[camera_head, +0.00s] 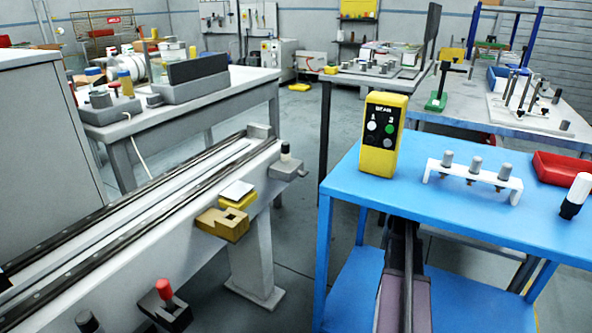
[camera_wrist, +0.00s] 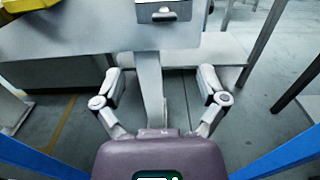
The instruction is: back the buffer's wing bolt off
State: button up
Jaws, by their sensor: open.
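I cannot make out a wing bolt for certain in either view, and cannot tell which part is the buffer. A long grey rail bench (camera_head: 190,195) with dark rails runs along the left of the head view. On its near side are a red knob on a dark block (camera_head: 165,300), a yellow-brown block (camera_head: 222,224) and a black-topped knob on a grey bracket (camera_head: 286,160). My gripper (camera_wrist: 163,90) is open and empty in the wrist view, its fingers spread wide. Beyond it is a grey post and a light panel with a small slotted fitting (camera_wrist: 164,14).
A blue table (camera_head: 450,215) on the right bears a yellow button box (camera_head: 381,133), a white rack with grey pegs (camera_head: 474,172), a red tray (camera_head: 562,168) and a black-and-white bottle (camera_head: 575,196). Grey floor lies open between bench and table. Cluttered workbenches stand behind.

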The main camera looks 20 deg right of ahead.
aim_at(307, 174)
jog(key=shift+w+d, duration=0.1)
jog(key=shift+w, duration=0.4)
jog(key=shift+w, duration=0.15)
jog(key=shift+x, duration=6.85)
jog(key=c, duration=1.2)
